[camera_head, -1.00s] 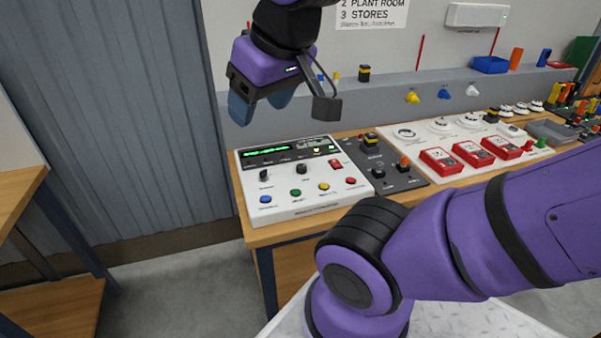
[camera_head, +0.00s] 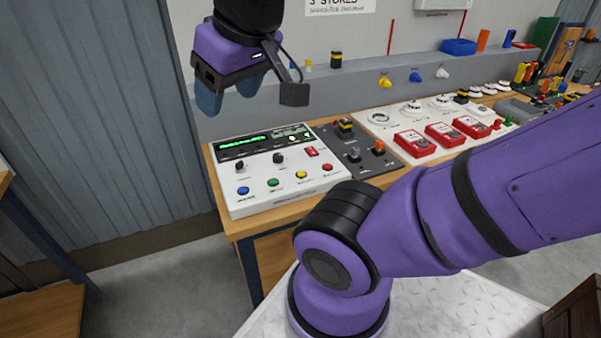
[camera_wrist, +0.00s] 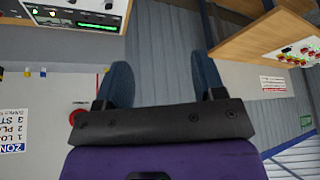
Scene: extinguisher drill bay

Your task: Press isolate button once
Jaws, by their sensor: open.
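The white control panel (camera_head: 262,205) sits on the wooden bench in the head view, with a green-lit display (camera_head: 243,142). A blue button (camera_head: 243,191), a green button (camera_head: 273,182), a yellow button (camera_head: 301,174) and a red button (camera_head: 328,167) line its front. A red switch (camera_head: 312,152) sits higher up. The labels are too small to read, so I cannot tell which control is isolate. My gripper (camera_head: 230,96) is open and empty, above and behind the panel in the picture, touching nothing. Its two fingers also show apart in the wrist view (camera_wrist: 163,82).
A dark switch box (camera_head: 352,157) adjoins the panel on the right. Beyond it are red call-point boxes (camera_head: 445,134) and white round detectors (camera_head: 412,108). A grey ledge behind carries a blue bin (camera_head: 459,46). A dark wooden crate (camera_head: 575,318) stands at bottom right.

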